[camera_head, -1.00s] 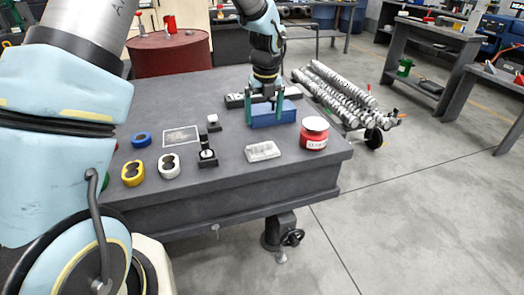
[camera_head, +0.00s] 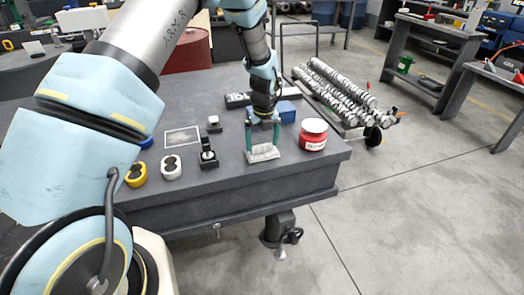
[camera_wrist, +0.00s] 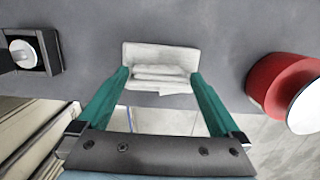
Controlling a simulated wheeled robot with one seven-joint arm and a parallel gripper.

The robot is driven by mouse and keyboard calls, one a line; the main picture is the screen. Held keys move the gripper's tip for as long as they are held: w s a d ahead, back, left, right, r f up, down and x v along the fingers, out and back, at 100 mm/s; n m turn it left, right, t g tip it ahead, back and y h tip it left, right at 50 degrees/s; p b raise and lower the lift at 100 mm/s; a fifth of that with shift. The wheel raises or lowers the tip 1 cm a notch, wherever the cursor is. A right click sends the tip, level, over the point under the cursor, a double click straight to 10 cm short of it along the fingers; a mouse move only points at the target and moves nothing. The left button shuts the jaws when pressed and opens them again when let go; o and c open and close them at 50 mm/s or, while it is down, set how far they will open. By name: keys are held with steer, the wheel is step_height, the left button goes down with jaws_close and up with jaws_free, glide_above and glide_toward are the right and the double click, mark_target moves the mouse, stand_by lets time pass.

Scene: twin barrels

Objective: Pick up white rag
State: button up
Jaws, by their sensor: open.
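The white rag (camera_head: 263,156) lies folded on the grey table near its front edge. In the wrist view the rag (camera_wrist: 160,55) lies ahead of and partly between the two green fingers. My gripper (camera_head: 263,147) is open over the rag, with one finger at each side of it. The gripper also shows in the wrist view (camera_wrist: 160,76). I cannot tell whether the fingertips touch the rag or the table.
A red can with a white lid (camera_head: 313,136) stands just right of the rag. A blue box (camera_head: 287,112) is behind. A small black stand (camera_head: 208,155) is to the left, with white (camera_head: 171,167) and yellow (camera_head: 136,175) tape rolls farther left. The table's front edge is close.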

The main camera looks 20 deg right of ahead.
mark_target(262, 144)
steer(key=c, duration=1.1)
step_height(262, 144, up, 10)
steer(key=shift+b, duration=1.15)
steer(key=o, duration=0.9)
steer(key=shift+c, duration=0.2)
steer(key=c, duration=0.7)
steer(key=shift+w, duration=0.1)
